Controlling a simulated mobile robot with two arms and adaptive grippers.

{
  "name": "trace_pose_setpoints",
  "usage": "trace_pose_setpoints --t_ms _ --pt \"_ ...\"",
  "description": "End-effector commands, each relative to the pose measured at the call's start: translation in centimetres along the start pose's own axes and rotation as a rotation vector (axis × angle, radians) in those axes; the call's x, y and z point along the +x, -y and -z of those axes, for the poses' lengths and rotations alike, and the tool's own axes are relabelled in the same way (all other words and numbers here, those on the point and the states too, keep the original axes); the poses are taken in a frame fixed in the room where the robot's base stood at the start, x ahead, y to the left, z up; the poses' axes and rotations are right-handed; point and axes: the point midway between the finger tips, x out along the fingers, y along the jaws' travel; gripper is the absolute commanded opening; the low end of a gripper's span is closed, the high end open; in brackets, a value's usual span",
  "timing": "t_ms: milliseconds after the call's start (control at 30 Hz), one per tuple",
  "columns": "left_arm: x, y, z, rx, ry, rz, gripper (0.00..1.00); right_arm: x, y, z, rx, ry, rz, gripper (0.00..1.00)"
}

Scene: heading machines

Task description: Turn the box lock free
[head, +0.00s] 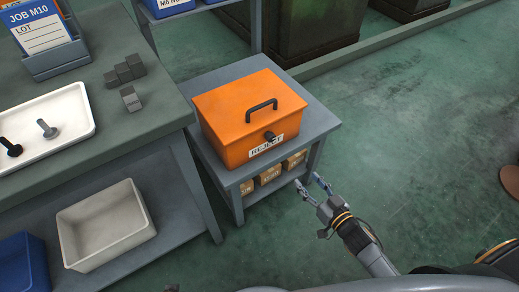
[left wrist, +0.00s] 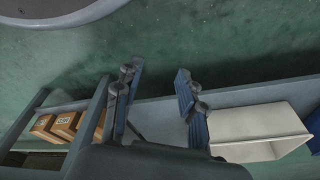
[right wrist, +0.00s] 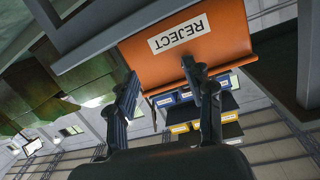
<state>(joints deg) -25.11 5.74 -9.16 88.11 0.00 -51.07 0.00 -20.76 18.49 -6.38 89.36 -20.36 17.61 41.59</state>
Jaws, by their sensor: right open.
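The orange box (head: 248,112) with a black lid handle stands on a small grey table (head: 318,112). Its dark lock knob (head: 269,136) is on the front face by the REJECT label (head: 266,147). My right gripper (head: 309,184) is open and empty, apart from the box, below and right of it in the head view. In the right wrist view the box (right wrist: 222,42) shows upside down beyond my right fingers (right wrist: 163,85); I cannot make out the knob there. My left gripper (left wrist: 155,80) is open and empty in the left wrist view, and not seen in the head view.
Several small cartons (head: 271,174) sit on the shelf under the box. A workbench (head: 130,130) at the left holds a white tray (head: 60,120) with bolts; a white bin (head: 105,228) is on its lower shelf.

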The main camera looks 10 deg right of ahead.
Motion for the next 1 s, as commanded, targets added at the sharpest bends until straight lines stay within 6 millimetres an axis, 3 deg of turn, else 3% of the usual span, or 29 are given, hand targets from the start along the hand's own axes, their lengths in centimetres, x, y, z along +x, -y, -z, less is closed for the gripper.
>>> trace_pose_setpoints --t_ms 100,200,367,800,1000 --pt "-0.1 0.1 1.0 -0.002 -0.012 0.001 0.40 0.5 1.4 3.1 0.005 -0.106 0.079 0.53" --pt "-0.7 0.1 1.5 -0.003 -0.015 0.002 0.40 0.7 2.1 4.6 0.008 -0.138 0.107 0.53" --pt "-1.4 0.1 1.9 -0.003 -0.019 0.002 0.40 2.3 2.4 5.2 0.009 -0.145 0.111 0.53" --pt "-4.5 0.3 3.7 -0.007 -0.040 0.005 0.40 11.1 3.3 6.4 0.010 -0.143 0.109 0.53" --pt "-5.8 0.3 4.2 -0.008 -0.046 0.006 0.40 13.5 3.5 6.6 0.009 -0.140 0.107 0.53"
